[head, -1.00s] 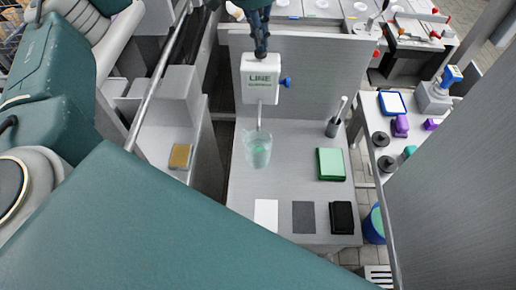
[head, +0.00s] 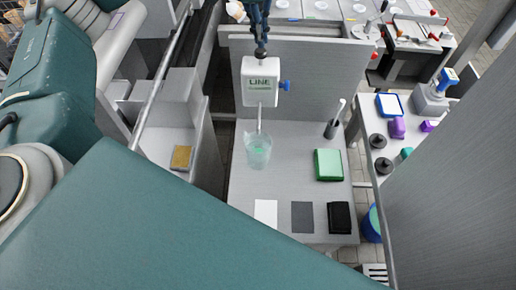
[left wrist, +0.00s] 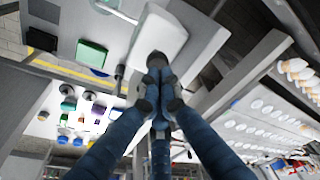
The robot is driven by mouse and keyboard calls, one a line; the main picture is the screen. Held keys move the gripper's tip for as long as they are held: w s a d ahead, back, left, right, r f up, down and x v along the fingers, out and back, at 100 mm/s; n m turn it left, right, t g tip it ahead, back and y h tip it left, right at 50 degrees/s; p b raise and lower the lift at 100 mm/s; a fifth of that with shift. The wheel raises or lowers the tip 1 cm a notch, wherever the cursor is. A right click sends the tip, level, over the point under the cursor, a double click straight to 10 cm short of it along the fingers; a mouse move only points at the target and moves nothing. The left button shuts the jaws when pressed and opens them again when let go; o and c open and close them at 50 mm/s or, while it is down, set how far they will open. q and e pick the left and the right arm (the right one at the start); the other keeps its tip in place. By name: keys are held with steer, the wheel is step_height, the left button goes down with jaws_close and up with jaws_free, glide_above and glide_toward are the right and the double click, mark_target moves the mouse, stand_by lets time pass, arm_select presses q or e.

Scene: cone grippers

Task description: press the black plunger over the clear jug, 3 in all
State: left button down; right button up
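The white dispenser (head: 261,82), marked LINE, has a blue tap at its right and a spout pointing down. The black plunger (head: 260,53) is on top of it. The clear jug (head: 258,151), with pale green liquid in it, stands under the spout. My left gripper (head: 261,43) is directly above the plunger, its blue fingers drawn together and pointing down. In the left wrist view the fingertips (left wrist: 157,72) meet at the dark plunger (left wrist: 156,58), appearing to touch it; the exact contact is hidden. My right gripper is not in view.
A white card (head: 266,212), a grey card (head: 302,216), a black pad (head: 340,217) and a green block (head: 328,165) lie on the grey bench. A dark cup (head: 332,130) with a rod stands at the right. A tall panel (head: 455,170) bounds the right side.

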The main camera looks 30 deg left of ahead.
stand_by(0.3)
arm_select(q)
step_height(320, 180, up, 6)
steer(key=p, duration=0.4)
steer(key=shift+p, duration=0.3)
stand_by(0.4)
